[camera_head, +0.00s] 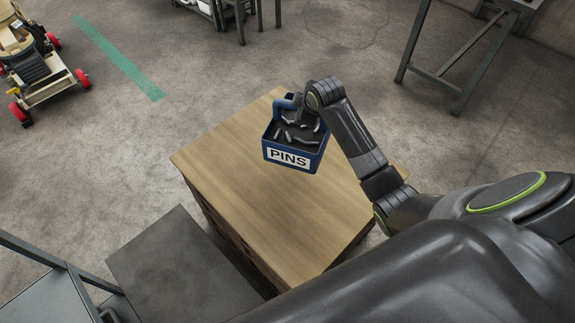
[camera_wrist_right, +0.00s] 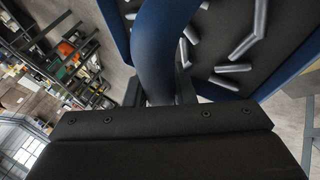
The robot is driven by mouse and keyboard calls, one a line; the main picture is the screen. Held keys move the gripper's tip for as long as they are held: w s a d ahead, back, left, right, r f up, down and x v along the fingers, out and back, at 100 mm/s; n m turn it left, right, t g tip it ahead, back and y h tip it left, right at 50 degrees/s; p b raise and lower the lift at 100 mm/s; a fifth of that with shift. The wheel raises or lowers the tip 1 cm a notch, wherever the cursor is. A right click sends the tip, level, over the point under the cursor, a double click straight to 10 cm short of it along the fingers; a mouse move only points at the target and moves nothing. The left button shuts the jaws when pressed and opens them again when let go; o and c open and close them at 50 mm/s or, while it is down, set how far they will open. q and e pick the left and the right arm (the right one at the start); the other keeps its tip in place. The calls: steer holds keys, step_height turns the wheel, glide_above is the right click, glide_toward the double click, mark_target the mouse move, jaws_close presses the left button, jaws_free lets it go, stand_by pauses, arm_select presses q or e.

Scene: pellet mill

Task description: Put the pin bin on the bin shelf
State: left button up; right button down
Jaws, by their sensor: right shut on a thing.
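The pin bin (camera_head: 292,160) is a blue open box with a white "PINS" label and grey metal pins inside. In the head view it is over the far right part of a wooden-topped cabinet (camera_head: 240,190); I cannot tell whether it touches the top. My right gripper (camera_head: 299,104) is shut on the bin's curved blue handle. In the right wrist view the handle (camera_wrist_right: 158,45) rises between the jaws, with the bin's dark inside (camera_wrist_right: 285,50) and loose pins beyond. My left gripper is not in view. I cannot make out which structure is the bin shelf.
A dark grey flat surface (camera_head: 185,262) adjoins the cabinet at the lower left, beside a metal frame (camera_head: 45,255). A wheeled machine (camera_head: 40,65) stands far left. A metal-legged table (camera_head: 455,50) stands at the back right. Open floor lies beyond the cabinet.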

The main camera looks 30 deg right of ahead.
mark_target(309, 133)
steer(key=s+f, duration=0.2)
steer(key=s, duration=0.1)
steer(key=s+f, duration=0.1)
steer(key=s, duration=0.1)
steer(key=shift+s+a+f, duration=0.1)
steer(key=shift+s+f, duration=0.05)
steer(key=shift+f, duration=0.25)
steer(key=shift+s+f, duration=0.15)
steer(key=shift+f, duration=0.2)
step_height(309, 133, down, 9)
steer(key=shift+f, duration=0.2)
steer(key=c, duration=1.6)
jaws_free()
steer(key=shift+s+f, duration=0.15)
steer(key=shift+f, duration=0.05)
steer(key=o, duration=0.4)
